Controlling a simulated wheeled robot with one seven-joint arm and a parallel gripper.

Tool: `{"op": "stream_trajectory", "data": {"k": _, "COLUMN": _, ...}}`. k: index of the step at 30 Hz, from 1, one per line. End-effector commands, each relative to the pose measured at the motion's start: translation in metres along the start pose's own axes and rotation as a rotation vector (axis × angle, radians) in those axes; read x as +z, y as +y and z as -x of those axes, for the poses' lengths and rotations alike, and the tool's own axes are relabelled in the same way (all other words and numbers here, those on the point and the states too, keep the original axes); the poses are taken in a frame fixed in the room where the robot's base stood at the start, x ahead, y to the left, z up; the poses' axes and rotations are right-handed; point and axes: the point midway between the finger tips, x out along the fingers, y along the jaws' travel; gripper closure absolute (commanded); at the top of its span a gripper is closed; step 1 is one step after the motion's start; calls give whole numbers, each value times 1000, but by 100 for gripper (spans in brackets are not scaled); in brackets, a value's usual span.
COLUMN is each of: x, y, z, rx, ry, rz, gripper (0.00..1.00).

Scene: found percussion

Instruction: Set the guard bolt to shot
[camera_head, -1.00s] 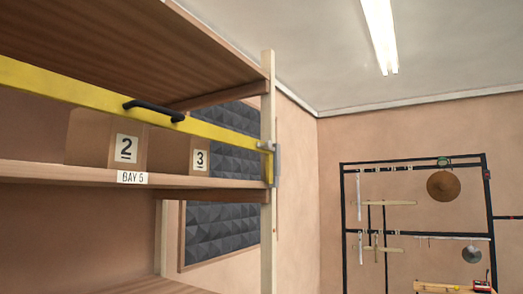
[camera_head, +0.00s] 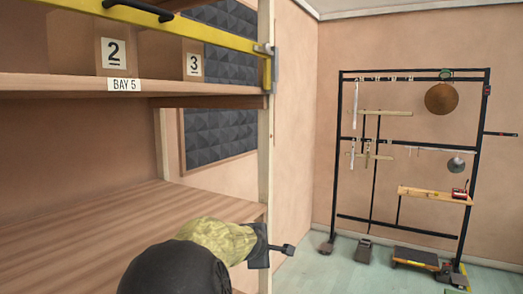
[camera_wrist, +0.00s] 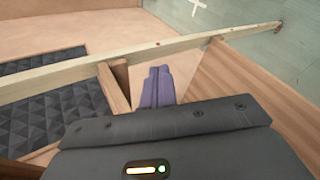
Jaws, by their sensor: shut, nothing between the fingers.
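The guard is a yellow bar (camera_head: 190,28) across the front of the bay at upper left, with a black handle (camera_head: 137,8). Its right end meets a grey latch fitting (camera_head: 270,62) on the pale wooden post (camera_head: 265,130). I cannot tell the bolt apart from this fitting, nor its position. My gripper (camera_head: 288,249) is low in the head view, in front of the post's lower part and well below the latch. Its fingers (camera_wrist: 158,84) are shut and empty in the wrist view. The wrist view shows neither the guard nor the latch.
Shelf boards (camera_head: 120,230) fill the left, with numbered boxes (camera_head: 114,57) on the upper one, above the BAY 5 label (camera_head: 124,85). A black rack (camera_head: 337,150) with hanging percussion stands at the back right. Open floor (camera_head: 310,270) lies between.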

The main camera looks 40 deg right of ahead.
Motion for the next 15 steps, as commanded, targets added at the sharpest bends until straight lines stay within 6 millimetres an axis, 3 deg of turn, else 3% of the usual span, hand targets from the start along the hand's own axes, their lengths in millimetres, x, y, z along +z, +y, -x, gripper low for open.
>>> {"op": "stream_trajectory", "data": {"k": 1, "x": 10, "y": 30, "z": 7, "rx": 65, "ry": -38, "rz": 83, "gripper": 100}}
{"op": "stream_trajectory", "data": {"k": 5, "x": 37, "y": 104, "z": 36, "rx": 221, "ry": -162, "rz": 317, "gripper": 100}}
{"op": "stream_trajectory", "data": {"k": 8, "x": 52, "y": 161, "z": 74, "rx": 336, "ry": -277, "rz": 505, "gripper": 100}}
{"op": "stream_trajectory", "data": {"k": 11, "x": 60, "y": 215, "z": 125, "rx": 441, "ry": -414, "rz": 696, "gripper": 100}}
{"op": "stream_trajectory", "data": {"k": 15, "x": 65, "y": 282, "z": 213, "rx": 562, "ry": -642, "rz": 949, "gripper": 100}}
